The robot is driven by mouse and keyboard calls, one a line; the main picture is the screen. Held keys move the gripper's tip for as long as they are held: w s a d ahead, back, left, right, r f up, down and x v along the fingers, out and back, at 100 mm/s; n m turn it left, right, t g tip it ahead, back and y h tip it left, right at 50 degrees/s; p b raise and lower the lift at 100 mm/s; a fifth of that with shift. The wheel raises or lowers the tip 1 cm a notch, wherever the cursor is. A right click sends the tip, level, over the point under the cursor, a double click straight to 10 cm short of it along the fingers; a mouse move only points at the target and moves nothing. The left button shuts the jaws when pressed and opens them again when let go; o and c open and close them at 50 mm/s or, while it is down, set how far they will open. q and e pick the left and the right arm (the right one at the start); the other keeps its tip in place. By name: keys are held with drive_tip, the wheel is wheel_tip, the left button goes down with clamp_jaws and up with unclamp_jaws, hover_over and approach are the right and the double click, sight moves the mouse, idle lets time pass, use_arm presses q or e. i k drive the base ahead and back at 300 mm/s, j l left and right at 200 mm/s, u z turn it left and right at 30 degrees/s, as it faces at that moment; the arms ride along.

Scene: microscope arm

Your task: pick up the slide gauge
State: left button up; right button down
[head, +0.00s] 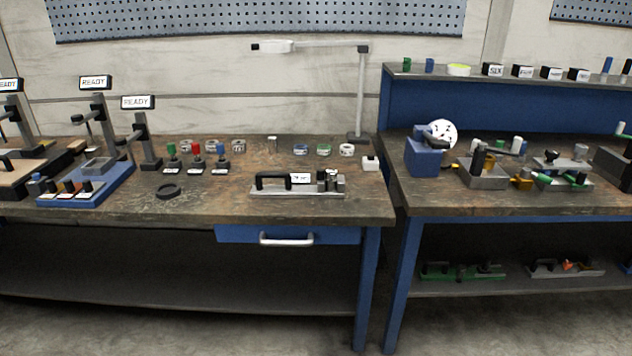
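No object carries a readable name "slide gauge". A long, low metal device (296,190) with a black handle and a small white label lies near the front edge of the left bench; it may be the slide gauge, but I cannot tell for sure. Its label is too small to read. Neither of my grippers shows in the head view.
A closed drawer (287,236) sits below. A gap separates the right bench (500,202), which is crowded.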

sight(259, 190)
drive_tip(key=i+j, duration=0.15)
drive_tip(key=i, duration=0.5)
drive_tip(key=i+j, duration=0.15)
drive_tip(key=i, duration=0.5)
drive_tip(key=i+j, duration=0.2)
drive_tip(key=i, duration=0.45)
